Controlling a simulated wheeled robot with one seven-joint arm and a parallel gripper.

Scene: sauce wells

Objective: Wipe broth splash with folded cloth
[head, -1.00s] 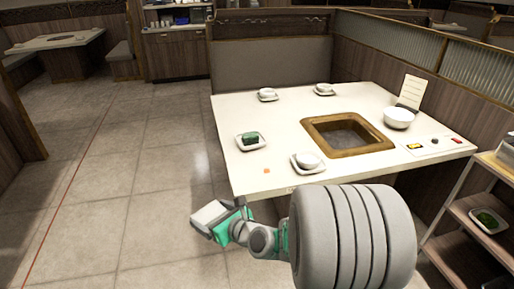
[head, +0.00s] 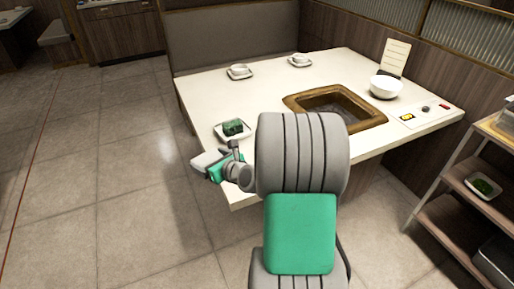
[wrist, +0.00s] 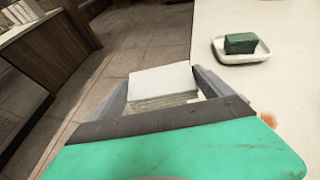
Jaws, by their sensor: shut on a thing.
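My gripper (head: 207,162) is shut on the white folded cloth (wrist: 164,84), which shows as a layered pad between the fingers in the wrist view. In the head view the gripper is at the table's left edge, near the white dish with a dark green block. The cloth looks raised and apart from the table, with floor behind it in the wrist view. A small orange-red broth splash (wrist: 269,119) shows on the white tabletop (wrist: 288,85), right of the gripper and partly cut off by it. My arm hides it in the head view.
The dark green block (head: 234,127) sits on its white dish (wrist: 262,57) close by. A brown-framed square well (head: 290,99) is in the table. Two small dishes (head: 240,72) stand at the back, a white bowl (head: 386,87) at right. A shelf cart (head: 460,218) stands right.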

